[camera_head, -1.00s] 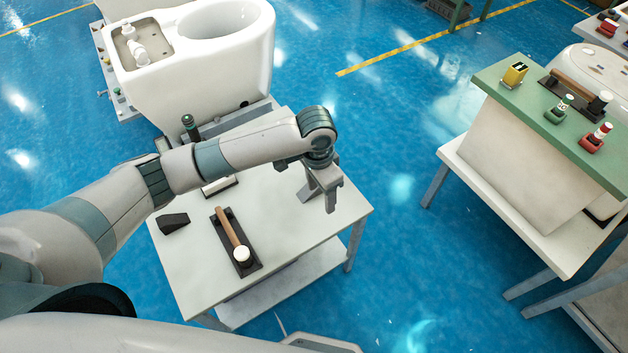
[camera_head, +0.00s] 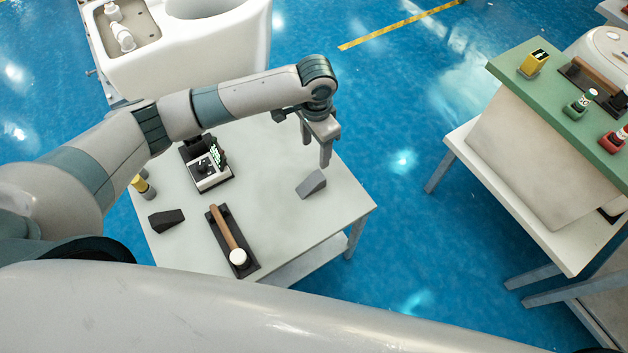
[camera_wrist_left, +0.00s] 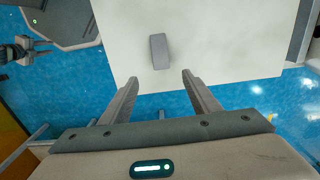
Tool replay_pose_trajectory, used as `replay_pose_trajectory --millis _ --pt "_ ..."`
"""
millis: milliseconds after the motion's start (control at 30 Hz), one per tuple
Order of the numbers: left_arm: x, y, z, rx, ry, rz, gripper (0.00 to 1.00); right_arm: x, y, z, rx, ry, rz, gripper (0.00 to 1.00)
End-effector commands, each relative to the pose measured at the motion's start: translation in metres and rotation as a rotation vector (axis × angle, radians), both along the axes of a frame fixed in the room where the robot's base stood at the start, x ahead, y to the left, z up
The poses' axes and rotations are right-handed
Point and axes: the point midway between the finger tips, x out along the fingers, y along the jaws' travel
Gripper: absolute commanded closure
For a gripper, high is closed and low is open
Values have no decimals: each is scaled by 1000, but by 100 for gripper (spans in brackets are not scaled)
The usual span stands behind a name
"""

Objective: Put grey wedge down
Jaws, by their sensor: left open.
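The grey wedge (camera_head: 312,184) rests on the right part of the white table (camera_head: 275,225). My left gripper (camera_head: 316,146) is open and empty above the table, beyond the wedge in the head view and apart from it. In the left wrist view, the wedge (camera_wrist_left: 159,50) lies past the two spread fingertips (camera_wrist_left: 160,79), with bare tabletop around it. A darker wedge (camera_head: 166,220) lies at the table's left side. A small gripper-like part (camera_wrist_left: 28,48) shows at the left edge of the left wrist view, perhaps my right gripper; its jaws are too small to judge.
A hammer with a wooden handle (camera_head: 228,233) lies in a black holder on the table. A black-and-white device (camera_head: 207,170) and a yellow-topped item (camera_head: 142,186) stand farther back. A white toilet (camera_head: 225,45) is behind. A green-topped bench (camera_head: 545,95) stands at the right.

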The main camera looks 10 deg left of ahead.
Motion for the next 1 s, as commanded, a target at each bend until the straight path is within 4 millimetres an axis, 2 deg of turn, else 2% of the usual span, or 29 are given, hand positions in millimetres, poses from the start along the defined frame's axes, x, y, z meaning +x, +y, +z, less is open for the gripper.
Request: replay_pose_trajectory --millis 167,267,800,1000 --pt "0 0 -8 0 1 1 44 0 0 3 0 0 0 69" --pt "-1 0 -19 1 4 2 44 1 0 6 0 -1 0 69" --pt "-1 0 -109 1 3 1 44 0 1 25 1 -1 -1 69" --pt "0 0 -122 -1 -1 0 44 0 1 26 1 -1 -1 69"
